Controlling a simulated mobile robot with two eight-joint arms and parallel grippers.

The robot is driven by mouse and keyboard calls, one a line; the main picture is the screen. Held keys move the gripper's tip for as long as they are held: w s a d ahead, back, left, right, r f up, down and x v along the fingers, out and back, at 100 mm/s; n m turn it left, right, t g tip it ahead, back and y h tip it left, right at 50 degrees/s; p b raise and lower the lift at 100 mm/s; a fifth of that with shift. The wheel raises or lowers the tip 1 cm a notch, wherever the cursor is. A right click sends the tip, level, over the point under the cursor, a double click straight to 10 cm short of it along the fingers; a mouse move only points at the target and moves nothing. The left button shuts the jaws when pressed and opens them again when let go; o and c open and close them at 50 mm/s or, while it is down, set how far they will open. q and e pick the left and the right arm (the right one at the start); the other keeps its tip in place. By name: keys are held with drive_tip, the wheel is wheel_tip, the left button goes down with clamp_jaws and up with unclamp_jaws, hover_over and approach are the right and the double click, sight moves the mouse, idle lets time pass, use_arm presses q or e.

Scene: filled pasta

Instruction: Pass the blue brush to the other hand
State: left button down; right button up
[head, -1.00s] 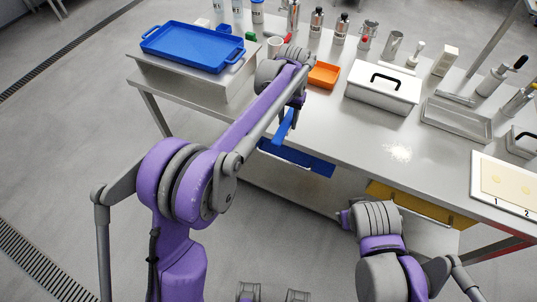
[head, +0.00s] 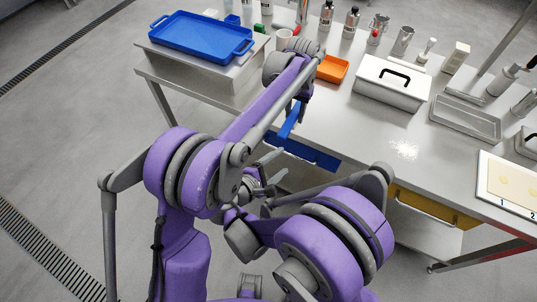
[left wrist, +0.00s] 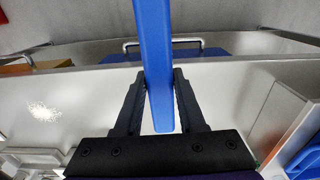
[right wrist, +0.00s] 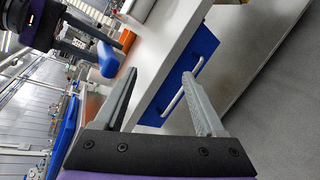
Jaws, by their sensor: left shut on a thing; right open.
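The blue brush (head: 290,121) is in my left gripper (head: 297,106) near the table's front edge. In the left wrist view the brush (left wrist: 154,50) stands lengthwise between the two black fingers, which are shut on it. The right wrist view shows one blue end of the brush (right wrist: 108,62) pointing out from the left gripper (right wrist: 95,42). My right gripper (head: 264,176) is below and left of the brush in the head view, partly hidden by my arms. Its fingers (right wrist: 158,84) are spread wide and empty, with the brush beyond and to the left.
A blue drawer (head: 312,154) and a yellow drawer (head: 435,208) are under the tabletop. The table holds an orange tray (head: 333,68), a white lidded box (head: 390,85) and several bottles at the back. A blue tray (head: 200,38) lies on a raised shelf at left.

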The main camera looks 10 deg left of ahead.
sight(290, 125)
wheel_tip(290, 125, up, 4)
drive_tip(key=a+n+t, duration=0.3)
drive_tip(key=n+t, duration=0.2)
drive_tip(key=n, duration=0.8)
drive_tip(key=shift+n+y, duration=0.3)
drive_tip(key=shift+y, duration=0.1)
drive_tip(key=x, duration=1.1)
drive_tip(key=shift+w+d, duration=0.2)
drive_tip(key=shift+d, duration=0.05)
use_arm(q)
drive_tip(key=shift+a, duration=0.1)
use_arm(e)
drive_tip(key=shift+d, duration=0.1)
clamp_jaws()
use_arm(q)
drive_tip(key=shift+c, duration=2.1)
unclamp_jaws()
